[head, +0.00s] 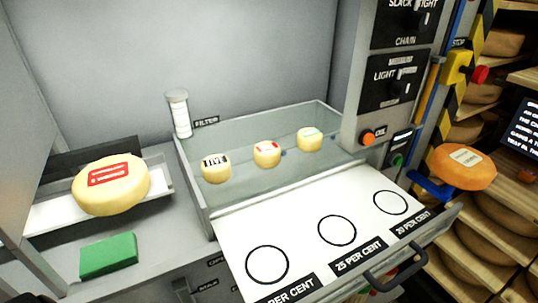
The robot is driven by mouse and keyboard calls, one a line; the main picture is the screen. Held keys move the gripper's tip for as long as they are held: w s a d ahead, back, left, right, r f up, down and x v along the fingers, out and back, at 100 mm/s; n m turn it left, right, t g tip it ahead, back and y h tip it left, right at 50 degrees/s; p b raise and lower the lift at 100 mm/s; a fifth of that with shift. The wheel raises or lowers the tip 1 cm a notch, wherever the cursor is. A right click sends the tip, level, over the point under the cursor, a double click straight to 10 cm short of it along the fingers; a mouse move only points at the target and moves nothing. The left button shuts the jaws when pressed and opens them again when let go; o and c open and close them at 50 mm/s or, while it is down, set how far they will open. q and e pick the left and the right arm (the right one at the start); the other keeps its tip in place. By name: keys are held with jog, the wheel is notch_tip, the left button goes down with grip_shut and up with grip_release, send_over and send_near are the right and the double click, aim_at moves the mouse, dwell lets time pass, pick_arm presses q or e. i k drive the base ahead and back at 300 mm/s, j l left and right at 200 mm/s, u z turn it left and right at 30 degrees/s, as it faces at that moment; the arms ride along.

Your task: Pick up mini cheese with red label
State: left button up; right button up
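The mini cheese with a red label (267,154) is a small pale yellow wheel in a clear-walled tray (205,205). It is the middle one of three mini cheeses. To its left is a mini cheese with a black-and-white label (216,174). To its right is a mini cheese with a pale greenish label (309,140).
A large cheese with a red label (111,196) sits at the left, behind a green block (108,256). A white board with black circles (305,250) lies in front of the tray. An orange cheese (463,178) and control panels stand at the right. A white cylinder (179,114) stands behind the tray.

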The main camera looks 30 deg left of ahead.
aim_at(267, 154)
jog(key=k+j+u, duration=0.1)
jog(key=j+u, duration=0.2)
jog(key=u, duration=0.15)
jog(key=j+u, duration=0.4)
jog(key=k+l, duration=0.05)
